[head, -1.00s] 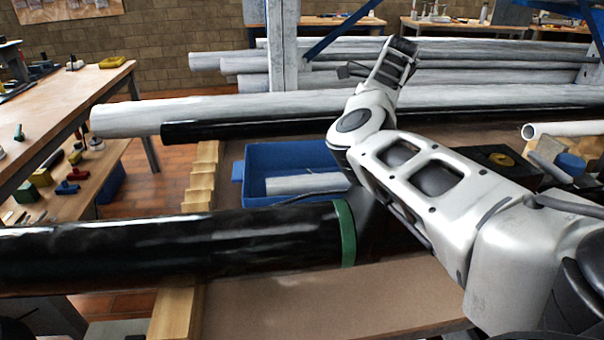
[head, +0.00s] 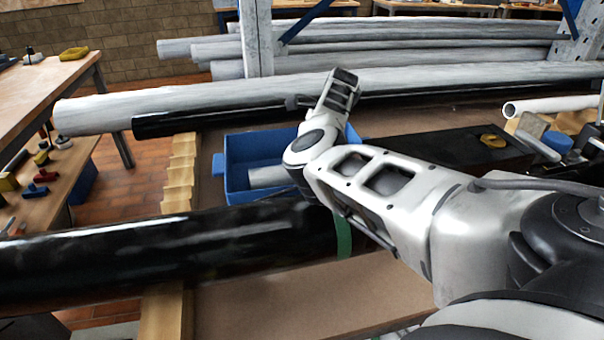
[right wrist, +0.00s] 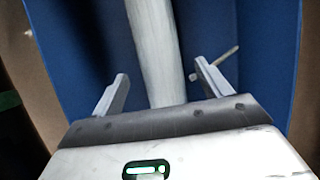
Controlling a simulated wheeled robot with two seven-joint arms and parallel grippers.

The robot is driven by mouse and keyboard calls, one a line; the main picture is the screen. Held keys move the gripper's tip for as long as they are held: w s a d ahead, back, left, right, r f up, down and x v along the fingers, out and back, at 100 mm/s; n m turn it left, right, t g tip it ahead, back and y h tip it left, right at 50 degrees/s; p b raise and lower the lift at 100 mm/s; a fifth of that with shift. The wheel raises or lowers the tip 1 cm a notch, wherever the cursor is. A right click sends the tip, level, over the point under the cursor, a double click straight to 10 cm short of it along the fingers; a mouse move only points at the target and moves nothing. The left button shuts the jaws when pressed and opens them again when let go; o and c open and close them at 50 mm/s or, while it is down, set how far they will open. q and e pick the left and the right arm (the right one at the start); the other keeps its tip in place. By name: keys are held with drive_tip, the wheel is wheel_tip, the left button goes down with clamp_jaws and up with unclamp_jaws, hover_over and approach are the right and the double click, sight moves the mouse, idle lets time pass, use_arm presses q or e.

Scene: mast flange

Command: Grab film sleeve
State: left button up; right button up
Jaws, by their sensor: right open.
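The film sleeve, a pale grey-white roll, lies in a blue bin (head: 237,178). In the head view the sleeve (head: 265,177) shows only in part, since my right arm covers the bin's right side. In the right wrist view the sleeve (right wrist: 157,45) runs from the top edge down to the gripper body. My right gripper (right wrist: 161,69) is open, with one finger on each side of the sleeve and visible gaps between. The head view hides this gripper behind my arm. My left gripper is in neither current view.
A long black pipe (head: 130,255) with a green band (head: 343,235) lies in front of the bin. Long grey pipes (head: 220,105) lie behind it. A thin rod (right wrist: 215,62) is beside the right finger. A workbench (head: 40,85) stands at left.

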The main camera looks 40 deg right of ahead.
drive_tip(key=x, duration=0.4)
drive_tip(key=shift+d+f, duration=0.15)
drive_tip(key=c, duration=1.1)
drive_tip(key=shift+o, duration=0.2)
